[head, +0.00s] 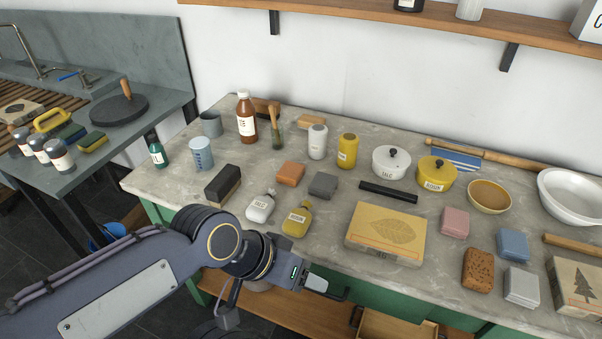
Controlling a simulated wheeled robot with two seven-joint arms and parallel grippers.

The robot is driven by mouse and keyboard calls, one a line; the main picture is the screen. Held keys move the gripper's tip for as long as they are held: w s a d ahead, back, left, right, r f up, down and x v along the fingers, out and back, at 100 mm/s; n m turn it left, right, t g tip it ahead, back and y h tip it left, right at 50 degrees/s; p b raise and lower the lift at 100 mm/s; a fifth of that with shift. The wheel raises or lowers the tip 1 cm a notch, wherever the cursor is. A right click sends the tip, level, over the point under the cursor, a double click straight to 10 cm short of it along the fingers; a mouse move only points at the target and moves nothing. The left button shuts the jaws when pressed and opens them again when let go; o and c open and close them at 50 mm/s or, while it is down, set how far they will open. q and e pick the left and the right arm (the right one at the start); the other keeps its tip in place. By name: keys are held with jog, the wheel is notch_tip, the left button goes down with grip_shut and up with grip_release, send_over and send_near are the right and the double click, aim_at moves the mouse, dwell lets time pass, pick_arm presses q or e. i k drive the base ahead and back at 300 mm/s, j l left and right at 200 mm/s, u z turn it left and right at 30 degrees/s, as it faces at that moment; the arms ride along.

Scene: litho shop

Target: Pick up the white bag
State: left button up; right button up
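The white bag (260,207) is a small pouch with a dark label and a tied neck. It sits upright on the grey stone worktop (330,219) near its front edge. A similar yellow bag (297,220) stands just to its right, close beside it. My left gripper (335,290) is below and to the right of both bags in the picture, by the worktop's front edge and apart from the white bag. Its fingers are small and seen side-on, so I cannot tell whether they are open. My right gripper is not in view.
A black brush-like block (222,184) lies left of the white bag. Orange (290,174) and grey (323,185) blocks lie behind the bags. A box with a leaf print (385,230) is to the right. Bottles and jars stand farther back.

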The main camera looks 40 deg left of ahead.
aim_at(258, 211)
jog(key=u, duration=1.65)
jog(key=i+z, duration=0.15)
jog(key=z, duration=0.2)
jog(key=i+z, duration=0.1)
jog(key=z, duration=0.25)
jog(key=i+z, duration=0.15)
jog(key=z, duration=0.15)
